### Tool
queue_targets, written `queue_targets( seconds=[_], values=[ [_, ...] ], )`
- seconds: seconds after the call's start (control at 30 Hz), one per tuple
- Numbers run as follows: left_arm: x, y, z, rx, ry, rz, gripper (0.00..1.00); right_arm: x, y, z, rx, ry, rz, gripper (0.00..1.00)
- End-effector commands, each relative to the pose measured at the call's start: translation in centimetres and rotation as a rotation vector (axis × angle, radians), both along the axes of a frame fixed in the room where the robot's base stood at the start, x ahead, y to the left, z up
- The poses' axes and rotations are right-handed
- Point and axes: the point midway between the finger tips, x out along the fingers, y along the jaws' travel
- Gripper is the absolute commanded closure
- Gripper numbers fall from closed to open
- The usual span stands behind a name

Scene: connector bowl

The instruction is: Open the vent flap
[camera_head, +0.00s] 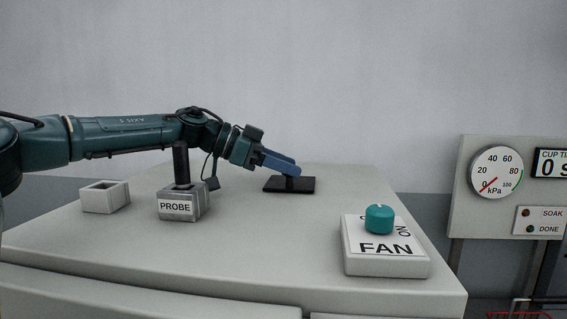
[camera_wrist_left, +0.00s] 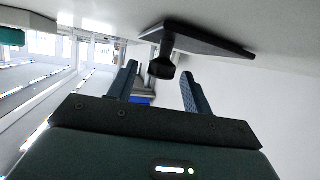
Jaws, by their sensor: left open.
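The vent flap (camera_head: 303,186) is a flat black plate lying level on top of the pale cabinet, with a short black handle standing up from it. My left gripper (camera_head: 293,167) is just above the flap at its handle, pointing right and slightly down. In the left wrist view the flap (camera_wrist_left: 212,43) shows at the top, and its handle (camera_wrist_left: 163,68) sits between the two fingertips of my open left gripper (camera_wrist_left: 159,72). A gap shows beside each finger, so the jaws are not shut on the handle. My right gripper is not in view.
A grey block marked PROBE (camera_head: 180,206) holds an upright black probe (camera_head: 181,163) below my left arm. An empty grey socket block (camera_head: 105,197) stands left of it. A FAN box (camera_head: 386,262) with a teal knob (camera_head: 379,218) stands front right. A gauge panel (camera_head: 497,172) is further right.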

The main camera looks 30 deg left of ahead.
Motion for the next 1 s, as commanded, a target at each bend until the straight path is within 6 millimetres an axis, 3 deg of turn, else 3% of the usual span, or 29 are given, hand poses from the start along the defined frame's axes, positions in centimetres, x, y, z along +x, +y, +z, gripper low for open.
queue_targets(
  seconds=[0.13,0.7,1.0],
  values=[
    [-0.01,0.01,0.03,0.001,-0.001,0.000,0.52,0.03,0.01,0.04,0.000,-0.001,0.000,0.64],
    [-0.02,0.05,0.05,0.000,-0.002,0.001,0.98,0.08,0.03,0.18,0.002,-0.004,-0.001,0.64],
    [0.02,0.09,0.11,-0.001,0.003,0.001,1.00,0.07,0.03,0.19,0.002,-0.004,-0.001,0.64]
  ],
)
